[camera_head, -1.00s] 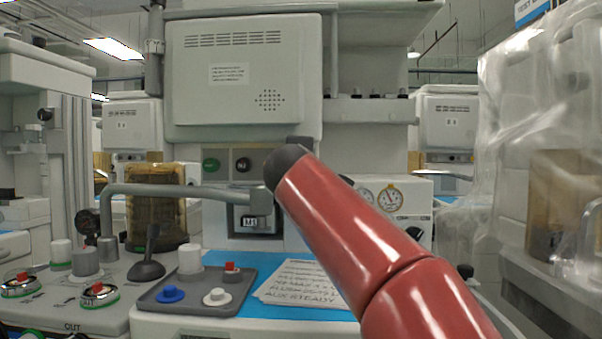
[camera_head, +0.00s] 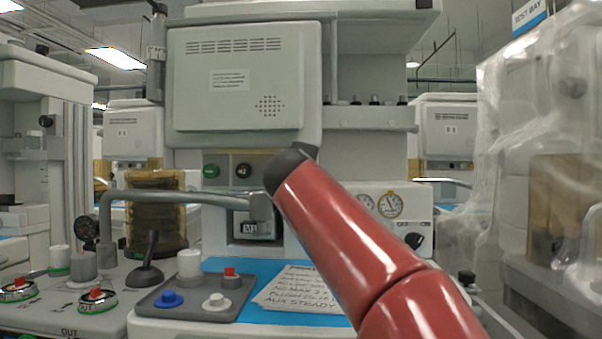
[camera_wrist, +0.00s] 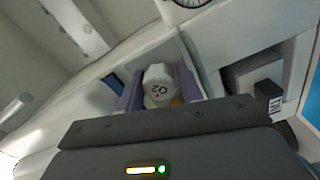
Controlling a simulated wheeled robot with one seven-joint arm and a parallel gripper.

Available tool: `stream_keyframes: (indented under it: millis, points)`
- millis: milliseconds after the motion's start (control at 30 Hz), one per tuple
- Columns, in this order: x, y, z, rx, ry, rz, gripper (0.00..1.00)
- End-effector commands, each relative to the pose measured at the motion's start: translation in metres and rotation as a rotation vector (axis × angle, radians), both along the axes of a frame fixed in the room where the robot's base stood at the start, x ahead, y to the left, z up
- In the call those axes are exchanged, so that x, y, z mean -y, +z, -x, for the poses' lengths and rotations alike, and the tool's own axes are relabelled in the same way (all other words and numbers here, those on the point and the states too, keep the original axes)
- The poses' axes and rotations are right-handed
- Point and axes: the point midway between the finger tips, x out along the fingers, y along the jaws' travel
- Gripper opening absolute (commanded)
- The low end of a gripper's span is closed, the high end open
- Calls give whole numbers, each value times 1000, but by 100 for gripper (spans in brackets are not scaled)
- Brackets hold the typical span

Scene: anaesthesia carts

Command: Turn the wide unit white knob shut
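A white faceted knob marked O2 (camera_wrist: 160,86) sits in a recess of the unit's front in the wrist view. My gripper (camera_wrist: 161,90) has one purple finger on each side of it. The knob fills the gap between the fingers, and they look closed on its sides. A bit of yellow shows at its lower right; its base is partly hidden by my gripper's body. In the head view my red arm covers this part of the wide unit (camera_head: 243,78), so neither the knob nor the fingers show there.
A grey tray (camera_head: 190,312) with blue, white and red knobs stands at the front beside a paper sheet (camera_head: 298,289). A bent grey pipe (camera_head: 165,197) runs left of my arm.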

Motion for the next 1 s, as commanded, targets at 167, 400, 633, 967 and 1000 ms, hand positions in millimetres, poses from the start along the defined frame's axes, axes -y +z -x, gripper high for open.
stream_keyframes:
  millis: [167,400,633,967,1000]
  points:
    - [0,0,0,0,1,1,41]
    - [-1,-1,16,2,1,1,41]
    - [-2,-1,56,3,2,0,41]
    - [-3,0,78,0,1,0,41]
    - [-3,0,78,0,1,0,41]
